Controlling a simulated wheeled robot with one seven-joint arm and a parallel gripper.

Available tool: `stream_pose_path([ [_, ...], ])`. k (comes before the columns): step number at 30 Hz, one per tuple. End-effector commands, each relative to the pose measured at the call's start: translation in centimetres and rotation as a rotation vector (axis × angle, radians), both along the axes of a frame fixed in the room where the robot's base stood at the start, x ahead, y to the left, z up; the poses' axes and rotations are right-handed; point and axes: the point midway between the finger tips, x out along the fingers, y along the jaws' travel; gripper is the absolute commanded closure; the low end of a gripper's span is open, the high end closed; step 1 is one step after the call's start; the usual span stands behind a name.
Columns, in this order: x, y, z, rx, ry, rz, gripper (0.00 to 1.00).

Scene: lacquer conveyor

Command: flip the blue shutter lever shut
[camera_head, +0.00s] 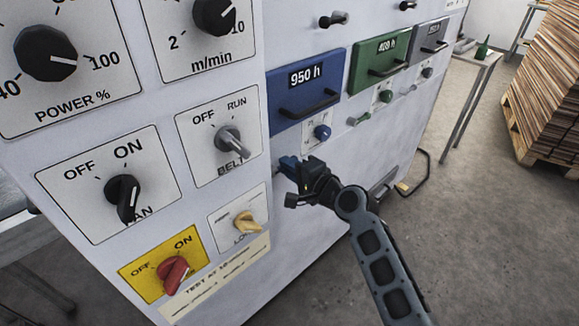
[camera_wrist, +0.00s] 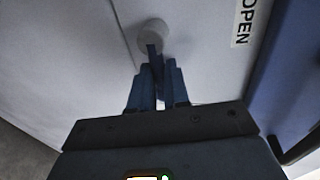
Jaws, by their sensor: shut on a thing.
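The blue shutter lever (camera_wrist: 151,52) shows in the wrist view as a narrow blue bar on a round pale hub, on the white cabinet face. It runs from the hub toward my gripper (camera_wrist: 158,72), and its near end lies between the two fingers. My gripper is shut on it. In the head view my gripper (camera_head: 294,168) is at the cabinet front, below the blue 950 h drawer (camera_head: 285,122) and the small blue knob (camera_head: 322,132). There the gripper mostly hides the lever. An OPEN label (camera_wrist: 243,22) is right of the hub in the wrist view.
Left of the lever are the BELT switch (camera_head: 229,141), a yellow knob (camera_head: 246,222) and a red switch (camera_head: 173,273). A green drawer (camera_head: 377,64) and a green lever (camera_head: 360,119) are farther right.

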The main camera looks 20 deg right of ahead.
Motion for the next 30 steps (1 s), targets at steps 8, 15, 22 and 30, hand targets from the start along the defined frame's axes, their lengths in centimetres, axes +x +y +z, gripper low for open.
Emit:
stream_pose_path([
  [8, 0.0, -0.1, -0.2, 0.005, 0.003, -0.002, 0.80],
  [15, 0.0, 0.0, -0.1, 0.002, 0.003, -0.001, 0.59],
  [22, -0.1, 0.0, -0.1, 0.002, 0.001, 0.000, 0.59],
  [30, -3.2, -0.9, 0.4, 0.000, 0.002, -0.002, 0.59],
])
